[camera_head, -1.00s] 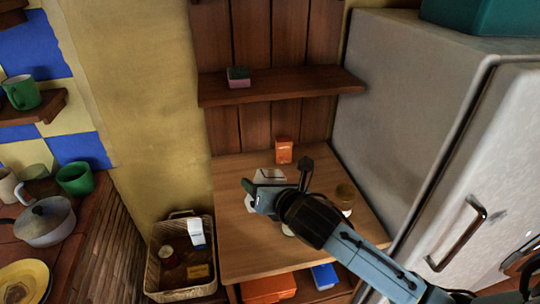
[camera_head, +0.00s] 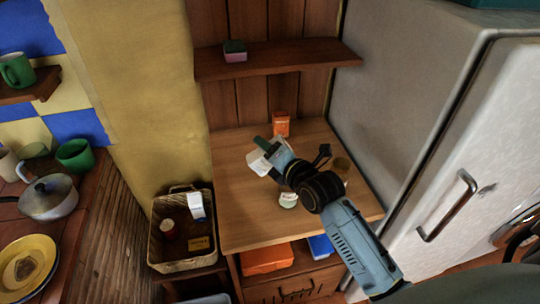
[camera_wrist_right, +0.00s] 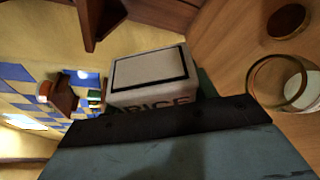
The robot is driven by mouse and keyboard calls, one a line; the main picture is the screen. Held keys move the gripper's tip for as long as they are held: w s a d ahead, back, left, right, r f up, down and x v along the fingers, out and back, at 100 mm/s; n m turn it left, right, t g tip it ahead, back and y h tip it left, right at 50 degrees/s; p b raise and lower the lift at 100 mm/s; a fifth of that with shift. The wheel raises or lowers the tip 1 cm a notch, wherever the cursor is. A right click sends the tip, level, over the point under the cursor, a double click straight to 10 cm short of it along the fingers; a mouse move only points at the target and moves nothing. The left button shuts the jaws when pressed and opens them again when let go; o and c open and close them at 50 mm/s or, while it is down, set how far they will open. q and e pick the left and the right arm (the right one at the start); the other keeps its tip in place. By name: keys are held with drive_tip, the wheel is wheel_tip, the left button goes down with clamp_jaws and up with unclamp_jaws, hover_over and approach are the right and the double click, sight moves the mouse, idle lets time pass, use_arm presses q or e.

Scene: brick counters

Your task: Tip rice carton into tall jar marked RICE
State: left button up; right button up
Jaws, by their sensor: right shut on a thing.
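My right gripper (camera_head: 266,150) is shut on the white rice carton (camera_head: 257,164) over the back of the wooden counter. In the right wrist view the carton (camera_wrist_right: 150,75) fills the middle, with a dark-framed panel and the word RICE partly hidden by the gripper. An open clear jar with a pale label (camera_wrist_right: 290,82) stands to its right in that view. In the head view a pale-labelled jar (camera_head: 288,200) stands below the gripper, and a brownish jar (camera_head: 342,166) is partly behind my right wrist. I cannot read RICE on either jar. My left gripper is not in view.
An orange box (camera_head: 281,124) stands at the counter's back. A shelf (camera_head: 290,60) holds a pink and green block (camera_head: 235,50). A wicker basket (camera_head: 156,250) is left of the counter (camera_head: 238,225). The white fridge (camera_head: 400,100) bounds the right. The counter's left front is clear.

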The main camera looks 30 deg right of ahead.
drive_tip(key=shift+f+m+b, duration=0.35)
drive_tip(key=shift+m+b, duration=0.05)
drive_tip(key=shift+b, duration=0.3)
drive_tip(key=m+t+b, duration=0.1)
drive_tip(key=m+b, duration=0.1)
drive_tip(key=b, duration=0.1)
drive_tip(key=shift+r+y, duration=0.1)
drive_tip(key=shift+y, duration=0.3)
drive_tip(key=m+b, duration=0.1)
drive_tip(key=r+m+t+b, duration=0.1)
drive_tip(key=m+b, duration=0.1)
drive_tip(key=shift+s+d+r+t, duration=0.1)
drive_tip(key=shift+d+r+t, duration=0.1)
drive_tip(key=shift+d+t, duration=0.15)
drive_tip(key=shift+d+r+m+t+b, duration=0.15)
drive_tip(key=shift+d+m+b, duration=0.1)
drive_tip(key=shift+m, duration=0.3)
drive_tip(key=shift+d+r+m+t+b, duration=0.1)
drive_tip(key=shift+m+b, duration=0.1)
drive_tip(key=shift+m, duration=0.35)
drive_tip(key=shift+s+d+r+m+t, duration=0.2)
drive_tip(key=shift+r+m+t, duration=0.15)
drive_tip(key=shift+m, duration=0.55)
drive_tip(key=shift+w, duration=0.1)
idle(1.1)
